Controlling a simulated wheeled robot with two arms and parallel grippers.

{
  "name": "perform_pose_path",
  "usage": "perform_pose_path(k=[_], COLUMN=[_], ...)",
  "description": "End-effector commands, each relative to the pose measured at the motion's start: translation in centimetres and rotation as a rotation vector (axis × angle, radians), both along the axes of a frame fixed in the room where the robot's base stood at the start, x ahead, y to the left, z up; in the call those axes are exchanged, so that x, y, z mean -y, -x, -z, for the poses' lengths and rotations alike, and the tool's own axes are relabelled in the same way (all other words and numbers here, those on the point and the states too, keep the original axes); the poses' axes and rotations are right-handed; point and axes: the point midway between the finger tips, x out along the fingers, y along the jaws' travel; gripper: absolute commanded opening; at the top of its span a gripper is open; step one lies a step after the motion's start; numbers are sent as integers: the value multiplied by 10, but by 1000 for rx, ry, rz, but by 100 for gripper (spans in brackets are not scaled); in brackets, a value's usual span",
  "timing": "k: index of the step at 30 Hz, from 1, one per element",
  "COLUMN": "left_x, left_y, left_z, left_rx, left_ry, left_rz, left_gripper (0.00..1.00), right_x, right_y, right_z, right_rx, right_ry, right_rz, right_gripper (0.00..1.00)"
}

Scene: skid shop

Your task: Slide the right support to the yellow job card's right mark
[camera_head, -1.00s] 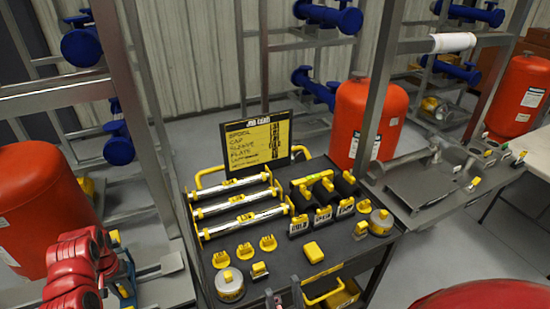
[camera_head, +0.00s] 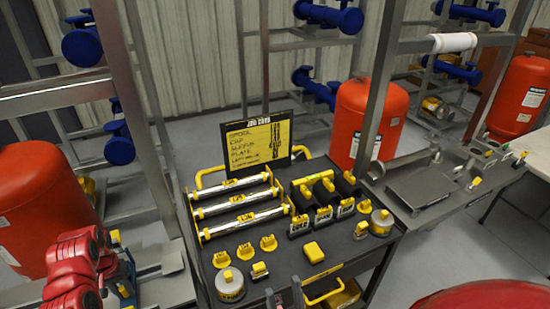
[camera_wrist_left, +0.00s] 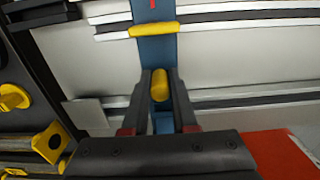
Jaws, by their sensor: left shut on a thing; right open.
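My left gripper (camera_head: 122,272) is at the end of the red arm at the far left, by the skid rail. The left wrist view shows its two dark fingers (camera_wrist_left: 160,100) shut on a yellow knob (camera_wrist_left: 160,84) on a blue support (camera_wrist_left: 153,52). The support crosses pale rails, with a yellow band (camera_wrist_left: 153,30) beyond the knob. In the head view the blue support (camera_head: 127,284) is mostly hidden by the arm. The job card (camera_head: 256,145) stands at the back of the cart, yellow with small writing. My right gripper (camera_head: 284,296) is open and empty at the bottom middle.
The dark cart (camera_head: 290,262) holds several spools, caps and other yellow-marked parts. A red tank (camera_head: 40,215) stands at the left, close to my left arm. Another red tank (camera_head: 352,125) stands behind the cart. A steel post (camera_head: 140,90) rises beside the left rail.

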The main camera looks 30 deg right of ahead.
Motion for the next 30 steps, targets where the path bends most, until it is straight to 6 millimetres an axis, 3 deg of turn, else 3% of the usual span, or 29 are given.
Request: perform_pose_path(k=[15, 30], left_x=[-33, -36], left_y=[-2, -2], left_z=[-1, -1], left_rx=[2, 3], left_ry=[-7, -6], left_rz=[-8, -6], left_gripper=[0, 0], right_x=[0, 0], right_y=[0, 0], right_z=[0, 0], right_rx=[0, 0], right_ry=[0, 0], right_rz=[0, 0], right_gripper=[50, 50])
